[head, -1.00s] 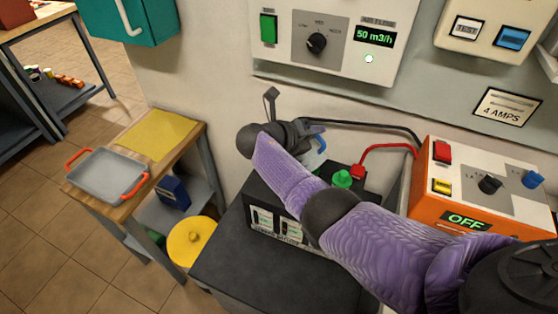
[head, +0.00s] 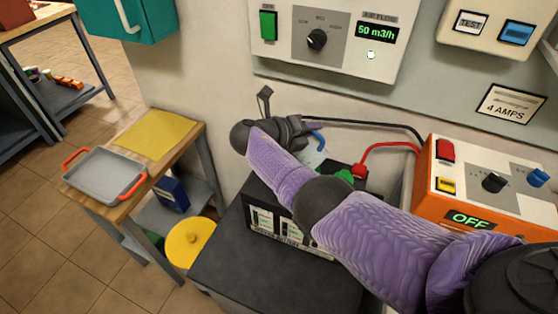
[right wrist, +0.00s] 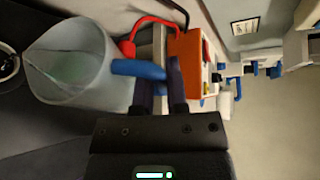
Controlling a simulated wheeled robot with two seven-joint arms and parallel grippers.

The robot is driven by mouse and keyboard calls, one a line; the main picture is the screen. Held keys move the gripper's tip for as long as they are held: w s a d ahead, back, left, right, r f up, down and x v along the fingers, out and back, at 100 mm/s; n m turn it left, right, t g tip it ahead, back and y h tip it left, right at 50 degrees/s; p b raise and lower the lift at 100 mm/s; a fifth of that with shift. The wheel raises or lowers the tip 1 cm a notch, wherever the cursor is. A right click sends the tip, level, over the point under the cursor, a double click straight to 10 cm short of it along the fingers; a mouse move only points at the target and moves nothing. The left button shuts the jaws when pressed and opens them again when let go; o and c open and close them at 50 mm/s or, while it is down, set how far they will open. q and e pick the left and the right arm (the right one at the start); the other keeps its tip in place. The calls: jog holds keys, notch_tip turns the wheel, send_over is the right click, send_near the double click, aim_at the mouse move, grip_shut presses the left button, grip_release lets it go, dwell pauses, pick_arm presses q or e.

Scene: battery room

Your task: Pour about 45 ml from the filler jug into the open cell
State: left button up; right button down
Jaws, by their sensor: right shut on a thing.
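The filler jug (right wrist: 70,65) is translucent and holds some pale greenish liquid in the right wrist view. My right gripper (right wrist: 160,75) is shut on its blue handle (right wrist: 138,70). In the head view my right gripper (head: 297,132) is above the back of the black battery (head: 270,265), and my arm hides most of the jug (head: 312,153). A green cap (head: 344,175) on the battery is partly hidden by my arm. I cannot make out the open cell. No pouring stream shows. My left gripper is out of view.
The orange charger (head: 425,180) reads OFF at right; red (head: 390,145) and black (head: 370,123) cables run behind the battery. A wooden table (head: 110,205) with a grey tray (head: 105,175) and yellow cloth (head: 157,136) stands left. The wall panel (head: 345,60) is close behind.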

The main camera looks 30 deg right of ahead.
dwell(0.6)
dwell(0.4)
jog(key=shift+b, duration=0.35)
jog(key=shift+w+a+f+n+g+h+b, duration=0.25)
jog(key=shift+n+h+b, duration=0.2)
jog(key=shift+b, duration=0.6)
jog(key=shift+d+b, duration=0.1)
jog(key=shift+b, duration=0.4)
